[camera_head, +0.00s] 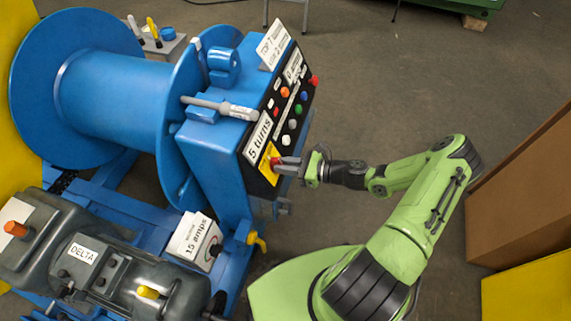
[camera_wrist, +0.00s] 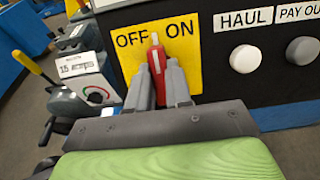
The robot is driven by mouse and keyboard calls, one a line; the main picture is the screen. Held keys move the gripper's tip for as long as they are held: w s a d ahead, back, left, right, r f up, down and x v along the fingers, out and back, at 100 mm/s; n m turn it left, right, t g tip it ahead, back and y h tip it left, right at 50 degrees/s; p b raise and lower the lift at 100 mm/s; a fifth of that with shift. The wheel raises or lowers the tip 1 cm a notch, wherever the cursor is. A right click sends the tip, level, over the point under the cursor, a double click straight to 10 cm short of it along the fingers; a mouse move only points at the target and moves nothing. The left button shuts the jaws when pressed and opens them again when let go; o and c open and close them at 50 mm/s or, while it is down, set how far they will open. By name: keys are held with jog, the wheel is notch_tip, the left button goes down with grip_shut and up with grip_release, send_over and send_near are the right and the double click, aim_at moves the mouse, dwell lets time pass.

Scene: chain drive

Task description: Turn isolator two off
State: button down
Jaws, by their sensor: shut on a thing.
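A yellow isolator plate (camera_wrist: 190,54) marked OFF on the left and ON on the right is on the front of the blue control box, and also shows in the head view (camera_head: 266,169). Its red handle (camera_wrist: 156,68) with a pale tip stands nearly upright between the two words. My gripper (camera_head: 279,164) is at the plate, and in the wrist view its grey fingers (camera_wrist: 160,80) lie on both sides of the handle, shut on it. The fingers hide part of the lower handle and plate. No isolator number is readable on the plate.
White HAUL (camera_wrist: 245,59) and grey PAY OUT (camera_wrist: 302,50) buttons sit right of the plate. A "15 amps" gauge box (camera_head: 193,241) and a yellow lever (camera_head: 257,241) are below the control box. A brown box (camera_head: 525,190) stands at the right.

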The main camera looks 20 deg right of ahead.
jog(key=n+g, duration=0.1)
jog(key=n, duration=0.4)
jog(key=shift+y, duration=0.3)
jog(key=n+g, duration=0.1)
jog(key=n, duration=0.3)
jog(key=shift+n+b, duration=0.35)
jog(key=shift+n, duration=0.05)
jog(key=shift+n+g, duration=0.3)
jog(key=c, duration=1)
grip_release()
jog(key=shift+a, duration=0.1)
jog(key=shift+c, duration=0.2)
jog(key=p+v, duration=0.2)
jog(key=v, duration=1.3)
jog(key=shift+d+p, duration=0.4)
jog(key=shift+d, duration=0.05)
